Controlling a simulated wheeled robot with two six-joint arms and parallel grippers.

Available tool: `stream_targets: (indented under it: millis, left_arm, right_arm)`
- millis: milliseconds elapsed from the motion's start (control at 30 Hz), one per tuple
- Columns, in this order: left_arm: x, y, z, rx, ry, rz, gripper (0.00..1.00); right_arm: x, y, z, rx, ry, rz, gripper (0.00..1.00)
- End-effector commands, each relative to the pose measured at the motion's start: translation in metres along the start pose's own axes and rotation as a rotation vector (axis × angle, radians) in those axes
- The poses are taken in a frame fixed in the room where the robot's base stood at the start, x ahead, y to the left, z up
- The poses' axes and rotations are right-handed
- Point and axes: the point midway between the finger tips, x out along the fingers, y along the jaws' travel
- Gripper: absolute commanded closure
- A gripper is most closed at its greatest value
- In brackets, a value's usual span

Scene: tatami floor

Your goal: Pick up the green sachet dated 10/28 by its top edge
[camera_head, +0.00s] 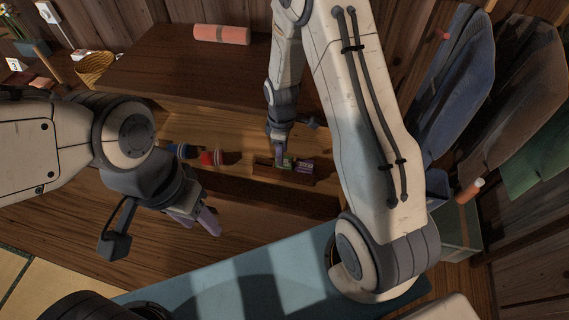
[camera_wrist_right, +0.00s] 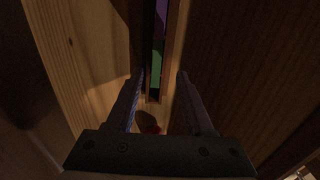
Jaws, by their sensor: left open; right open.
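A green sachet (camera_head: 287,161) stands in a small wooden box (camera_head: 290,177) on the low shelf, with a purple sachet (camera_head: 303,166) to its right. In the right wrist view the green sachet (camera_wrist_right: 156,65) shows edge-on in a narrow slot, the purple one (camera_wrist_right: 161,18) beyond it. No date is readable. My right gripper (camera_head: 278,158) is at the box's left end, beside the green sachet. Its open fingers (camera_wrist_right: 160,75) lie either side of the slot in the wrist view; contact cannot be told. My left gripper (camera_head: 198,219) is open and empty, low at the left.
Blue (camera_head: 180,150) and red (camera_head: 212,158) items lie on the shelf left of the box. A pink roll (camera_head: 222,34) lies on the dark wooden top above. A blue mat (camera_head: 270,272) lies in front.

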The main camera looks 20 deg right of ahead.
Motion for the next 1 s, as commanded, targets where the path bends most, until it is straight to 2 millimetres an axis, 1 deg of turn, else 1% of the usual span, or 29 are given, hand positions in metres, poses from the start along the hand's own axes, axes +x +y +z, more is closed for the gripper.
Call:
stream_targets:
  millis: [167, 300, 400, 600, 667, 700, 733, 767, 1000]
  left_arm:
    - [-0.007, 0.001, 0.000, 0.000, 0.000, 0.000, 0.50]
    - [-0.007, 0.001, 0.000, 0.000, 0.000, 0.000, 0.50]
    - [-0.007, 0.001, 0.000, 0.000, 0.000, 0.000, 0.50]
    - [-0.007, 0.001, 0.000, 0.000, 0.000, 0.000, 0.50]
    - [-0.007, 0.001, 0.000, 0.000, 0.000, 0.000, 0.50]
    - [-0.007, 0.001, 0.000, 0.000, 0.000, 0.000, 0.50]
    - [-0.007, 0.001, 0.000, 0.000, 0.000, 0.000, 0.50]
    - [-0.007, 0.001, 0.000, 0.000, 0.000, 0.000, 0.50]
    - [-0.007, 0.001, 0.000, 0.000, 0.000, 0.000, 0.50]
  right_arm:
    - [0.025, 0.004, 0.005, 0.002, -0.003, -0.005, 0.47]
    - [0.042, 0.004, 0.005, 0.001, -0.002, -0.004, 0.47]
    - [0.047, 0.005, 0.004, 0.001, 0.000, -0.001, 0.47]
    - [0.047, 0.005, 0.004, 0.001, 0.000, 0.000, 0.47]
    - [0.047, 0.005, 0.004, 0.001, 0.000, 0.000, 0.70]
    - [0.047, 0.005, 0.004, 0.001, 0.000, 0.000, 0.86]
    - [0.047, 0.005, 0.004, 0.001, 0.000, 0.000, 0.97]
    - [0.047, 0.005, 0.004, 0.001, 0.000, 0.000, 1.00]
    - [0.047, 0.005, 0.004, 0.001, 0.000, -0.001, 1.00]
